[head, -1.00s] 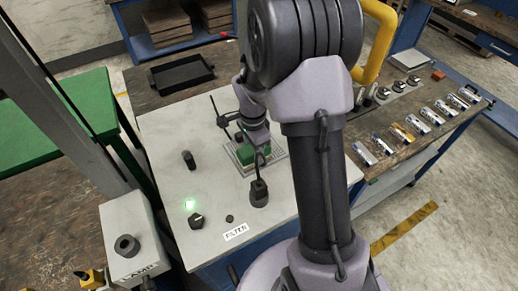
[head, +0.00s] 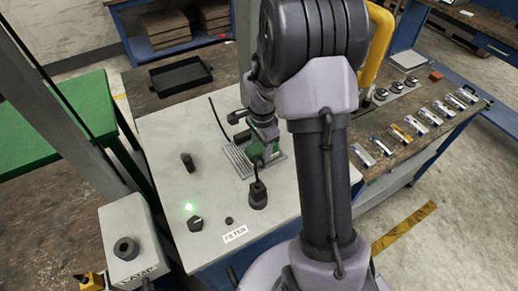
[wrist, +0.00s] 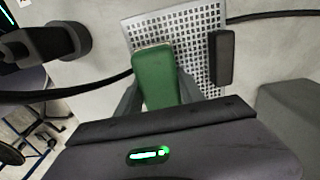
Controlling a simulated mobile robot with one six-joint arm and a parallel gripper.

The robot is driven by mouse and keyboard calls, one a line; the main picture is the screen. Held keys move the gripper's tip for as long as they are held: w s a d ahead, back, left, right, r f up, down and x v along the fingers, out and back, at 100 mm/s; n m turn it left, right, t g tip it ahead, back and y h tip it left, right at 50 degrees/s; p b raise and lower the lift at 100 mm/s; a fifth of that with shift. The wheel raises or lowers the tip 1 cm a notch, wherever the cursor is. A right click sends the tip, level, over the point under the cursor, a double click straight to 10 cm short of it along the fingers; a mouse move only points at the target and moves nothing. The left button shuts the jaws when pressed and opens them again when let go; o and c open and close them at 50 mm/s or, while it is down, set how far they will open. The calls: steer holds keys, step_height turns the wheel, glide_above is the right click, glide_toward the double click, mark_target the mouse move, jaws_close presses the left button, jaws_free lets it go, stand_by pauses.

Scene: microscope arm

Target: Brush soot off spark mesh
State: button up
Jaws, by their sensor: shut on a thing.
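The spark mesh is a pale perforated metal plate (head: 236,160) on the grey bench top; it also shows in the wrist view (wrist: 206,30). My gripper (head: 262,146) is over the right part of the mesh in the head view. It is shut on a green block, which looks like the brush (wrist: 156,75); a finger shows on either side of it. The block's underside and any bristles are hidden, so I cannot tell whether it touches the mesh. I cannot make out soot on the bare mesh. A dark block (wrist: 224,58) sits at the mesh's edge.
A black corded part (head: 258,194) stands in front of the mesh. A knob (head: 195,223), a green light (head: 189,208) and a FILTER label (head: 235,234) are at the bench front. A black tray (head: 181,76) lies behind. The bench's left side is mostly clear.

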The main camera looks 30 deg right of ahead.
mark_target(252, 150)
steer(key=shift+d, duration=0.95)
steer(key=shift+a, duration=0.15)
steer(key=shift+a+f+b, duration=0.15)
steer(key=shift+a+b, duration=0.25)
steer(key=shift+a, duration=0.75)
steer(key=shift+s, duration=0.1)
steer(key=shift+a+b, duration=0.35)
steer(key=shift+a, duration=0.95)
step_height(252, 150, up, 5)
steer(key=p, duration=0.3)
steer(key=shift+p, duration=0.3)
